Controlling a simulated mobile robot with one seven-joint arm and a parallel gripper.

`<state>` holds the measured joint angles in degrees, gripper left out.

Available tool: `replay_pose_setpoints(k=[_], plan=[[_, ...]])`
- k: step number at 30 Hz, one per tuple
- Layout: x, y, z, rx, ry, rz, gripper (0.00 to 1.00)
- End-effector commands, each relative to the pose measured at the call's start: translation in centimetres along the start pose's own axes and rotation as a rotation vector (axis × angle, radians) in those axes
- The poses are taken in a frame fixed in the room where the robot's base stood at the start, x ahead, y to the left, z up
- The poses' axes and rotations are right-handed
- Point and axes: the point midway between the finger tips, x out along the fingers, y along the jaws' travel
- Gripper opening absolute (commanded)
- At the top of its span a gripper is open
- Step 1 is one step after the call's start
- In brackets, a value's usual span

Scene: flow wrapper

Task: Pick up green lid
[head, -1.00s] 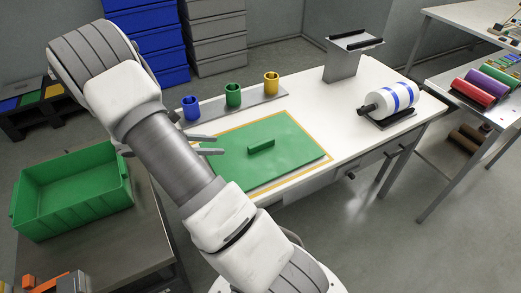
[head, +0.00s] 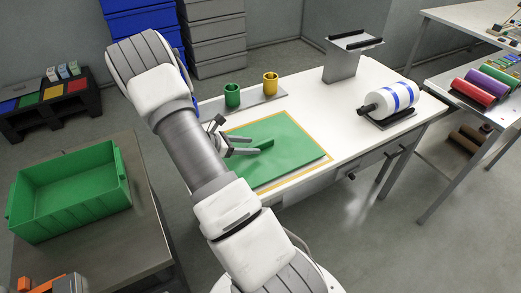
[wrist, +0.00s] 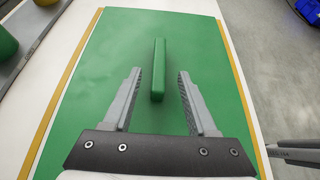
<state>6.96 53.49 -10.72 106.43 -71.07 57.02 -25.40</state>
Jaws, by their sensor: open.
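The green lid (head: 292,150) is a flat green panel with a raised bar handle, lying on the white table inside a yellow outline. In the wrist view the lid (wrist: 100,75) fills most of the picture, and its handle (wrist: 158,68) stands near the middle. My gripper (head: 255,147) is open at the handle's near end in the head view. In the wrist view my gripper (wrist: 160,78) has one finger on each side of the handle's lower part, with gaps on both sides. Whether the fingertips are at the handle's height is hard to tell.
A green cup (head: 232,96) and a yellow cup (head: 270,84) stand on a grey strip behind the lid. A white roll with blue bands (head: 390,97) sits at the table's right. An empty green bin (head: 70,200) stands on the left table.

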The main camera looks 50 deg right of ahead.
Motion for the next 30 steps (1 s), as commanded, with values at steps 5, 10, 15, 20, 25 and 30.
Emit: replay_pose_setpoints(k=[5, 10, 15, 20, 25, 30], plan=[[2.9, 0.1, 0.1, 0.0, -0.001, -0.003, 0.58], [3.6, 0.2, 0.2, 0.0, 0.0, -0.001, 0.58], [3.6, 0.2, 0.2, 0.0, -0.001, -0.001, 0.49], [3.6, 0.2, 0.2, 0.0, -0.001, -0.001, 0.2], [3.6, 0.2, 0.2, 0.0, -0.001, -0.001, 0.0], [3.6, 0.2, 0.2, 0.0, -0.001, -0.001, 0.0]])
